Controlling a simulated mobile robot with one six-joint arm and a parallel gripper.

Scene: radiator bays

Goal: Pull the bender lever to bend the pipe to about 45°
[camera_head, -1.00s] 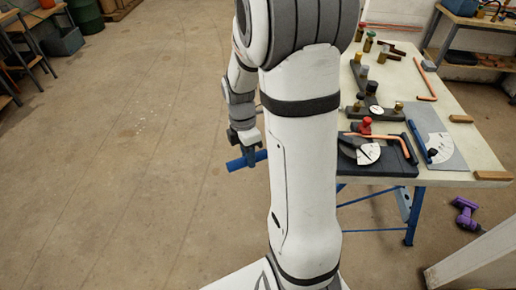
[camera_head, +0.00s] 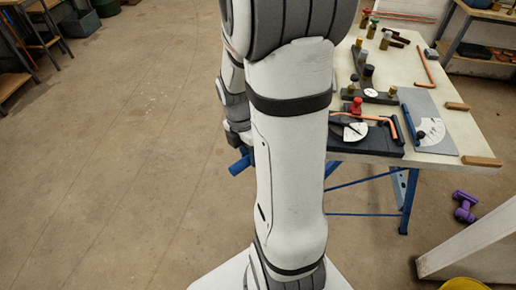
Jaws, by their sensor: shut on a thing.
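The blue lever handle (camera_head: 240,167) sticks out to the left of my arm, beyond the left side of the workbench. My gripper (camera_head: 246,150) is shut on it; its fingers are partly hidden behind my own arm. The rest of the lever is hidden by the arm. The bender (camera_head: 367,147) is a dark block on the near left part of the bench, with a white dial (camera_head: 354,132) and a red knob (camera_head: 355,106). A copper pipe (camera_head: 372,118) runs across it and turns toward the near side at its right end. Its exact angle cannot be read.
The bench (camera_head: 455,140) carries a grey plate with a printed dial (camera_head: 428,122), a blue tube (camera_head: 409,123), wooden blocks (camera_head: 482,161) and dark fittings. A purple drill (camera_head: 464,206) lies on the floor at right. A yellow bucket (camera_head: 467,285) shows bottom right.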

